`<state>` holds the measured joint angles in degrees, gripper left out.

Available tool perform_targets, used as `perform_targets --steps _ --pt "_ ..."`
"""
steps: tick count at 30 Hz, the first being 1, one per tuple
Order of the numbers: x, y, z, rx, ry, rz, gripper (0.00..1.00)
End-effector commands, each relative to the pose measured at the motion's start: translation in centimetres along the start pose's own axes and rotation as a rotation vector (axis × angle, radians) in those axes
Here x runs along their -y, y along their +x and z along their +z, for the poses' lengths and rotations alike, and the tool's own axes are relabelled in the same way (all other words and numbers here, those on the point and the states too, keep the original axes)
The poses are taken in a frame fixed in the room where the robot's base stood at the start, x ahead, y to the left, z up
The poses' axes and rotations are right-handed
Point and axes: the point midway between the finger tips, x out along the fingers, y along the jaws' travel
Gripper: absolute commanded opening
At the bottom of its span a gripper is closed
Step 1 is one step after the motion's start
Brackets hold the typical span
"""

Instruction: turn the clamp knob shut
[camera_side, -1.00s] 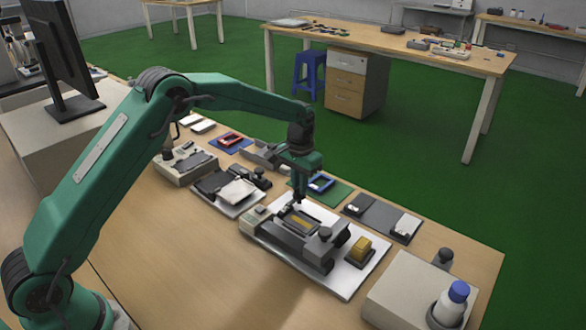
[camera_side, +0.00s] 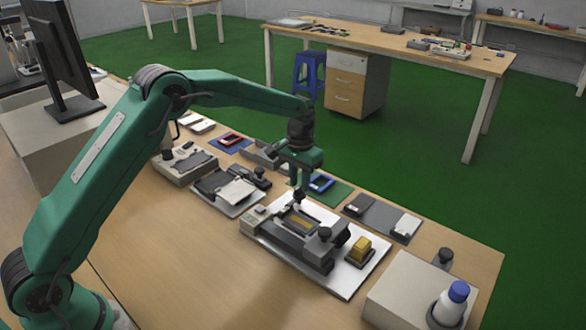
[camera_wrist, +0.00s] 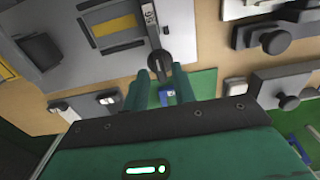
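A grey clamp fixture (camera_side: 305,240) with a yellow-centred window lies on a white board (camera_side: 345,288). In the wrist view the fixture (camera_wrist: 70,30) fills the upper left. A small dark round knob (camera_wrist: 160,62) sits at the end of a narrow grey bar with a printed label. A second dark knob (camera_wrist: 40,50) stands farther left; in the side view it is at the fixture's right end (camera_side: 325,234). I cannot tell for certain which is the clamp knob. In the side view my gripper (camera_side: 299,196) hangs above the fixture's far left end.
A yellow block (camera_side: 360,247) sits at the board's right. A dark tray (camera_side: 375,214) lies behind it. A grey box with a blue-capped bottle (camera_side: 451,303) stands at the front right. Other devices (camera_side: 228,190) crowd the bench leftward. The front of the bench is clear.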

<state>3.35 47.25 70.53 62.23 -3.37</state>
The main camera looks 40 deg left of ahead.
Motion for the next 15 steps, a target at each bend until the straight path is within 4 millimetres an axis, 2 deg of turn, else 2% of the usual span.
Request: perform_targets --steps 15 --pt "0.0 -2.9 0.0 -0.001 0.000 0.000 0.26"
